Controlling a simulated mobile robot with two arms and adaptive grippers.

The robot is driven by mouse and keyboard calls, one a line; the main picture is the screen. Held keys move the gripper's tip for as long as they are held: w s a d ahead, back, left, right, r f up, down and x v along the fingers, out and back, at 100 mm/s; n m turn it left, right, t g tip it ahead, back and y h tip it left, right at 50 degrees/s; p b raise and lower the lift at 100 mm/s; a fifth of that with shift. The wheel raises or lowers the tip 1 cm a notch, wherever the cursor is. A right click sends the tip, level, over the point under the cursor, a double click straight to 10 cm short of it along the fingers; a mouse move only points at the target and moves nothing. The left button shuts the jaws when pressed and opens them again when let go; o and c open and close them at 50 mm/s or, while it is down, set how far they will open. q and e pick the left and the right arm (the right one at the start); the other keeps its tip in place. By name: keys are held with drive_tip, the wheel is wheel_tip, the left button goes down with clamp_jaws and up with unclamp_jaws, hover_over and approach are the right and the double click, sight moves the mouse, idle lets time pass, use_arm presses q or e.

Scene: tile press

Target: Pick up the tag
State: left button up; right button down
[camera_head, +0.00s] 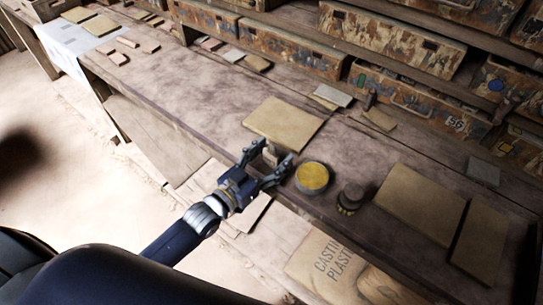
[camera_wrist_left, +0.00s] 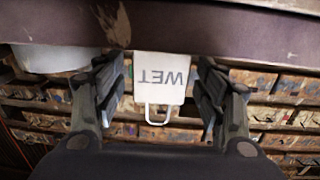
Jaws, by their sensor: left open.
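The tag (camera_wrist_left: 162,72) is an off-white plate marked WET, with a pale loop at one end. In the wrist view it stands between my left gripper's two fingers, with its lettering upside down and gaps on both sides. My left gripper (camera_head: 268,166) is open at the bench's front edge, reaching in from the left. In the head view a small tan piece between its fingers appears to be the tag (camera_head: 271,154). The fingers also show in the wrist view (camera_wrist_left: 162,92). My right gripper is not in view.
A round tin with yellow contents (camera_head: 312,178) stands close right of my left gripper, with a small dark object (camera_head: 350,198) beyond it. A square tan slab (camera_head: 284,121) lies behind. Larger boards (camera_head: 420,203) lie right. Drawers (camera_head: 390,44) line the back. The bench's left-middle (camera_head: 185,90) is clear.

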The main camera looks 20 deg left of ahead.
sight(271, 154)
use_arm(q)
drive_tip(key=c, duration=1.1)
drive_tip(key=shift+o, duration=0.2)
drive_tip(key=shift+r, duration=0.15)
drive_tip(key=shift+r, duration=0.25)
drive_tip(key=r, duration=0.2)
drive_tip(key=shift+s+r+b, duration=0.35)
drive_tip(key=shift+b, duration=0.05)
drive_tip(key=s+r+b, duration=0.1)
drive_tip(key=s+b, duration=0.1)
drive_tip(key=s, duration=1.3)
drive_tip(key=shift+s+a+r, duration=0.2)
drive_tip(key=shift+a+r, duration=0.1)
